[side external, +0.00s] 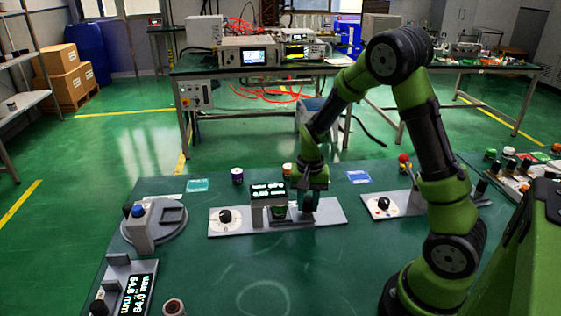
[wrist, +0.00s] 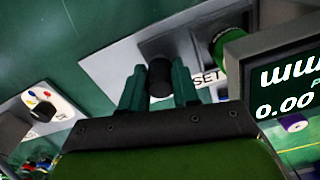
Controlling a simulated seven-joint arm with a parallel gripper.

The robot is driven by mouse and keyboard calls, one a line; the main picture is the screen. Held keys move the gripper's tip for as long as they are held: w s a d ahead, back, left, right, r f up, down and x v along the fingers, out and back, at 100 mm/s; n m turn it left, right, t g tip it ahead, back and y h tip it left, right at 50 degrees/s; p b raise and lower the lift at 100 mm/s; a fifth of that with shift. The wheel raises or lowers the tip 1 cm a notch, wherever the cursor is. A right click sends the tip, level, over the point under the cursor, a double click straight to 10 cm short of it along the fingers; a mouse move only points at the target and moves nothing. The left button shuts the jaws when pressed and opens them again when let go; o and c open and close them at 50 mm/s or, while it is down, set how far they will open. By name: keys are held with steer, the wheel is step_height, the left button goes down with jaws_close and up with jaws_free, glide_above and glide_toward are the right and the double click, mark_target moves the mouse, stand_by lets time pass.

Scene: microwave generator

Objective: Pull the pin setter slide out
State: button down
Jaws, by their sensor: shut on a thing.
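The pin setter is a grey plate (side external: 328,212) on the green bench, and it shows in the wrist view (wrist: 108,68). A block with a lit display (side external: 268,190) stands on it; in the wrist view the display (wrist: 288,88) reads 0.00. A green cylinder (side external: 278,212) sits under the display, also in the wrist view (wrist: 222,46), near a "SET" label. My gripper (side external: 312,200) is low over the plate, right of the display. In the wrist view my gripper (wrist: 160,85) has its fingers on both sides of a black slide knob (wrist: 160,76), shut on it.
A second plate with a black knob (side external: 384,203) lies to the right, near my arm. A round grey base (side external: 165,228) with a blue button stands left. Another display unit (side external: 138,290) is at front left.

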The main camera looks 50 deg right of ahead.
steer(key=s+d, duration=0.6)
steer(key=shift+s+d, duration=0.15)
steer(key=shift+s, duration=0.1)
steer(key=c, duration=0.8)
jaws_free()
steer(key=shift+w, duration=0.1)
steer(key=shift+w+r, duration=0.1)
steer(key=shift+r, duration=0.5)
step_height(320, 180, up, 16)
steer(key=shift+f, duration=0.15)
